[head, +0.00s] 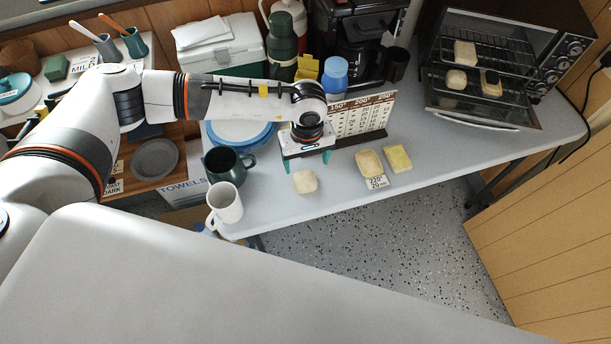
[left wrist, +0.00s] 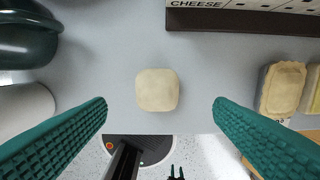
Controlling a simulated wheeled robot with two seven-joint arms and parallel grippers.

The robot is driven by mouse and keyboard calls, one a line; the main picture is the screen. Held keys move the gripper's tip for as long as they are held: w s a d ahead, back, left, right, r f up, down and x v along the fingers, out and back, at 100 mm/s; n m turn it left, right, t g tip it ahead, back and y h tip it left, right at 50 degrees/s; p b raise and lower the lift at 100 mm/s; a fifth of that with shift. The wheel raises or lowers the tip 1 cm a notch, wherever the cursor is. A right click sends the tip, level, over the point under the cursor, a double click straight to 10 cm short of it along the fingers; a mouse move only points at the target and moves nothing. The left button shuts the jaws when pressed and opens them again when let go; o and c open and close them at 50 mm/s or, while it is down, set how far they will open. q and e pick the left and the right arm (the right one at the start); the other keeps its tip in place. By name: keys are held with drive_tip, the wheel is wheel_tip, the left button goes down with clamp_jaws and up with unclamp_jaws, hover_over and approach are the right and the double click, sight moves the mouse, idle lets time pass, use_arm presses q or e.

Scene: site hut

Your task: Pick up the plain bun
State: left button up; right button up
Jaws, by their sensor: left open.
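The plain bun (head: 305,181), pale and rounded-square, lies on the grey table near its front edge. In the left wrist view the bun (left wrist: 157,90) lies near the middle, with bare table around it. My left gripper (head: 305,162) points down over the table just behind the bun in the head view. Its teal fingers are wide apart and empty; in the left wrist view the gripper (left wrist: 159,105) has one finger on each side of the bun, touching neither side.
A dark green mug (head: 225,165) and a white mug (head: 226,203) stand left of the bun. A pale pastry (head: 370,163) and a yellow block (head: 397,158) lie to its right. A chart stand (head: 362,117) stands behind. An open toaster oven (head: 500,60) holds three more pieces.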

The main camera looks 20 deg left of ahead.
sight(305, 177)
use_arm(q)
wheel_tip(305, 177, down, 2)
drive_tip(key=shift+f, duration=0.1)
drive_tip(key=shift+s+f+p, duration=0.1)
drive_tip(key=shift+f+p, duration=0.4)
drive_tip(key=shift+f, duration=0.05)
wheel_tip(305, 177, down, 4)
drive_tip(key=shift+s+a+r+p, duration=0.1)
drive_tip(key=shift+s+r+p, duration=0.1)
drive_tip(key=shift+p, duration=0.35)
drive_tip(key=shift+w+f, duration=0.1)
drive_tip(key=shift+f, duration=0.25)
drive_tip(key=shift+c, duration=0.4)
drive_tip(key=c, duration=1)
